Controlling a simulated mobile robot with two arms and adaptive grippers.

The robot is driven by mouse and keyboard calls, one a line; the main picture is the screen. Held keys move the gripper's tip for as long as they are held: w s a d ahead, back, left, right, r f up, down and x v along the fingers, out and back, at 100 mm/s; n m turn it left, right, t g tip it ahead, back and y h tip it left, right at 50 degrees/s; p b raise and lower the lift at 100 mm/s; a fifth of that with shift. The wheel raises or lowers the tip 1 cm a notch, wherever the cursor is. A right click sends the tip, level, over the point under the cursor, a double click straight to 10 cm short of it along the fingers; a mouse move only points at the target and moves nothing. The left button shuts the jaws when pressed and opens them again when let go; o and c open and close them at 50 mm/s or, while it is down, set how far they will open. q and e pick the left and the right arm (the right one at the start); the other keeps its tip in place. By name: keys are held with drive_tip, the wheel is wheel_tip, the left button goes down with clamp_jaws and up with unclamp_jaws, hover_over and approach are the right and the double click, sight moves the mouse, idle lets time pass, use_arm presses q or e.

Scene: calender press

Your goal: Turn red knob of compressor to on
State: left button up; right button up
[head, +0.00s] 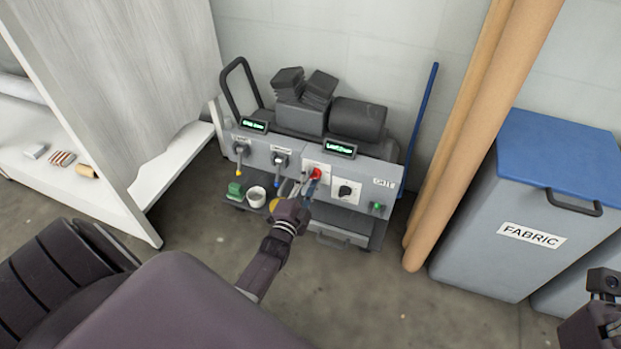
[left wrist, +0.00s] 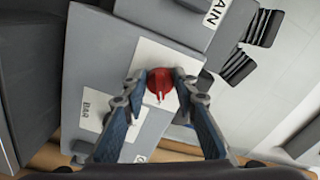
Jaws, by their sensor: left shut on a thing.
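The compressor (head: 360,217) is a grey panelled machine against the back wall. Its red knob (head: 316,173) sits on a white plate in the middle of the front panel. In the left wrist view, the red knob (left wrist: 160,82) lies between the fingertips of my left gripper (left wrist: 158,88), one finger on each side. My left gripper (head: 307,182) is shut on the knob, and the arm reaches it from below in the head view. My right gripper (head: 606,290) shows only partly at the lower right edge, far from the compressor; its jaw state is unclear.
A black knob (head: 346,191) is right of the red one, and two levers (head: 279,158) are left. A white cup (head: 256,196) stands on a low shelf. Cardboard tubes (head: 470,150) and a fabric bin (head: 500,245) stand right. A cabinet is left. The floor in front is clear.

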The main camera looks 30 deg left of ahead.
use_arm(q)
drive_tip(key=shift+m, duration=0.6)
drive_tip(key=o, duration=1.1)
drive_tip(key=shift+s, duration=0.1)
drive_tip(key=v, duration=1.1)
drive_tip(key=shift+s+d, duration=0.2)
drive_tip(key=shift+s, duration=0.2)
drive_tip(key=shift+r, duration=0.1)
